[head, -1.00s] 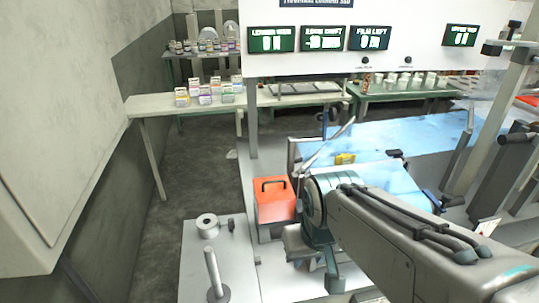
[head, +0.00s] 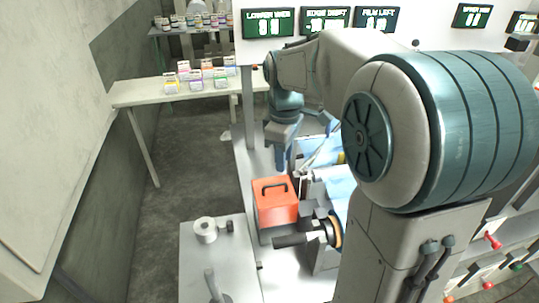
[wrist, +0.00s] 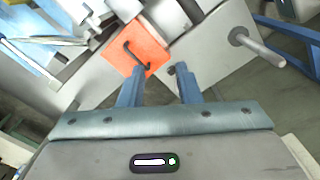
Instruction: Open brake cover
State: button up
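The brake cover appears to be the orange-red box (head: 277,207) with a black handle on top, standing at the left end of the machine. It looks shut. It also shows in the wrist view (wrist: 128,60), with its black handle (wrist: 133,54) running across it. My gripper (head: 281,168) hangs above and behind the box in the head view, pointing down, apart from it. In the wrist view my gripper (wrist: 159,69) has its two blue fingers spread with nothing between them. The fingertips appear near the box's edge, with the handle to their upper left. What is inside the box is hidden.
A grey bench (head: 190,262) with a white roll (head: 205,230) and an upright post stands front left of the box. A black-handled roller (head: 300,240) lies just right of it. My arm covers much of the machine. The floor on the left is clear.

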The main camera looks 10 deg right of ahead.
jog(key=w+n+g+p, duration=0.2)
jog(key=w+n, duration=0.4)
jog(key=w, duration=0.3)
jog(key=n+p, duration=0.1)
send_over(278, 191)
notch_tip(278, 191, down, 14)
grip_shut()
